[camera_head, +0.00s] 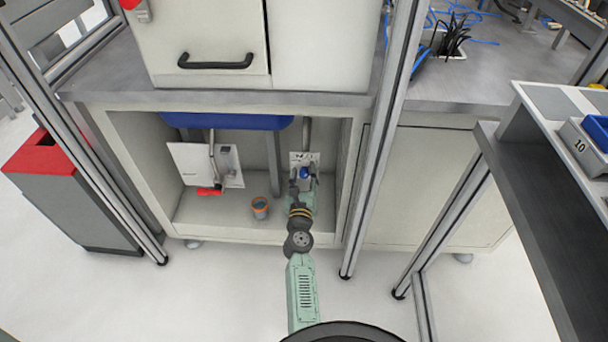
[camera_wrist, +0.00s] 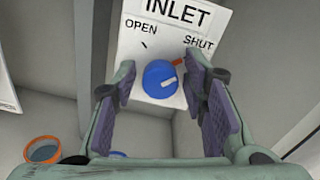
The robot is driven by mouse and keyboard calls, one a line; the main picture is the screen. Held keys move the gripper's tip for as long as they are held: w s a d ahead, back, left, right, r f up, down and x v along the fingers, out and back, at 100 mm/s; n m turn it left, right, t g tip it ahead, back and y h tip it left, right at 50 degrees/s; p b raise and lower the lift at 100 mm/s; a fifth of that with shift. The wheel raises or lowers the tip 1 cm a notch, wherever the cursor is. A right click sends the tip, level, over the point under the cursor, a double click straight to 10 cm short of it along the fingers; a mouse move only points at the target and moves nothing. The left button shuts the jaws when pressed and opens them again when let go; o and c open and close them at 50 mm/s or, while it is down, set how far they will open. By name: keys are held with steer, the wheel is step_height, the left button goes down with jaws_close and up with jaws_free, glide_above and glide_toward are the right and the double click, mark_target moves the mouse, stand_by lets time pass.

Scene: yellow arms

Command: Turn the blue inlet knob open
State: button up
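The blue inlet knob (camera_wrist: 160,79) sits on a white panel (camera_wrist: 142,36) marked INLET, with OPEN on the left and SHUT on the right. A white bar on the knob and a small red-orange mark beside it point up and right, towards SHUT. My gripper (camera_wrist: 160,100) is open, its two purple-padded fingers on either side of the knob in the wrist view, with a gap visible to each. I cannot tell how far the fingertips are from it in depth.
An orange cup (camera_head: 260,207) with blue-grey contents stands on the cabinet floor, left of my gripper. Further left is a white panel (camera_head: 190,160) with a pipe and a red handle (camera_head: 209,191). A blue basin (camera_head: 225,121) hangs above. A metal post (camera_head: 375,150) stands right of my arm.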

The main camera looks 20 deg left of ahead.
jaws_close()
steer(key=shift+n, duration=0.3)
steer(key=n+p, duration=0.1)
steer(key=n, duration=0.2)
steer(key=shift+r+n+p, duration=0.1)
steer(key=shift+n+p, duration=0.2)
steer(key=shift+p, duration=0.05)
steer(key=n+p, duration=0.1)
steer(key=n, duration=0.3)
steer(key=shift+n, duration=0.3)
steer(key=n+p, duration=0.2)
steer(key=n, duration=0.2)
steer(key=shift+a, duration=0.1)
steer(key=n+p, duration=0.1)
steer(key=n, duration=0.4)
steer(key=shift+p, duration=0.35)
